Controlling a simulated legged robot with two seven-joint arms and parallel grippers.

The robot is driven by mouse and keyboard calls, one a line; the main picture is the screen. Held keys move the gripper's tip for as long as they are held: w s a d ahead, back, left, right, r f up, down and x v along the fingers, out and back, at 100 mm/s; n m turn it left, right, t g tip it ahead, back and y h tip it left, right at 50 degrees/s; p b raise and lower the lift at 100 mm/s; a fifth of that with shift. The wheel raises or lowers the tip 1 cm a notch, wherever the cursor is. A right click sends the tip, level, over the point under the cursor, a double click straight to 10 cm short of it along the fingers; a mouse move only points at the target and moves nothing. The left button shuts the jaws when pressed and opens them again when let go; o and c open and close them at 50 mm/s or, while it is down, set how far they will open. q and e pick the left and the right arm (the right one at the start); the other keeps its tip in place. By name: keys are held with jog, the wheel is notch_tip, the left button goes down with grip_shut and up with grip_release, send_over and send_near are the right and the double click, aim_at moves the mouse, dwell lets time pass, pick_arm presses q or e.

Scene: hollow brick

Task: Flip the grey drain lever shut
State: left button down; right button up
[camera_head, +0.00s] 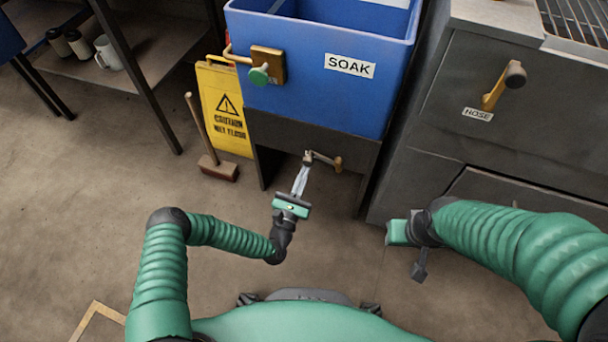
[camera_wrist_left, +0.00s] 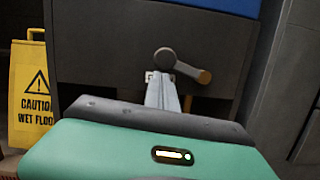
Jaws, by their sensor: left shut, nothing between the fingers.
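The grey drain lever (camera_head: 324,159) sits under the blue SOAK tub (camera_head: 312,85), in front of its dark stand. In the left wrist view the lever (camera_wrist_left: 186,69) slopes down to the right from a round grey end to a tan tip. My left gripper (camera_head: 304,170) is shut and empty, its fingertips close below the lever's left end. In the left wrist view the fingers (camera_wrist_left: 161,78) point at that end; I cannot tell whether they touch it. My right gripper (camera_head: 394,233) is low at right, away from the lever; its fingers do not show clearly.
A green-knobbed valve (camera_head: 260,75) is on the tub's front. A yellow caution sign (camera_head: 224,112) and a brush (camera_head: 215,168) stand left. A grey cabinet with a HOSE handle (camera_head: 495,90) stands right. The floor before the tub is clear.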

pick_arm(q)
jog(key=d+r+m+g+h+p, duration=0.1)
jog(key=r+m+p, duration=0.3)
jog(key=m, duration=0.4)
jog(key=s+d+r+m+g+h+p, duration=0.1)
jog(key=d+r+m+g+p, duration=0.1)
jog(key=d+r+m+p, duration=0.2)
jog(key=shift+s+r+m+h+p, duration=0.15)
jog(key=shift+r+m+h+p, duration=0.3)
jog(key=shift+m+p, duration=1.15)
jog(key=shift+d+m+b, duration=0.1)
jog(key=shift+m+b, duration=0.2)
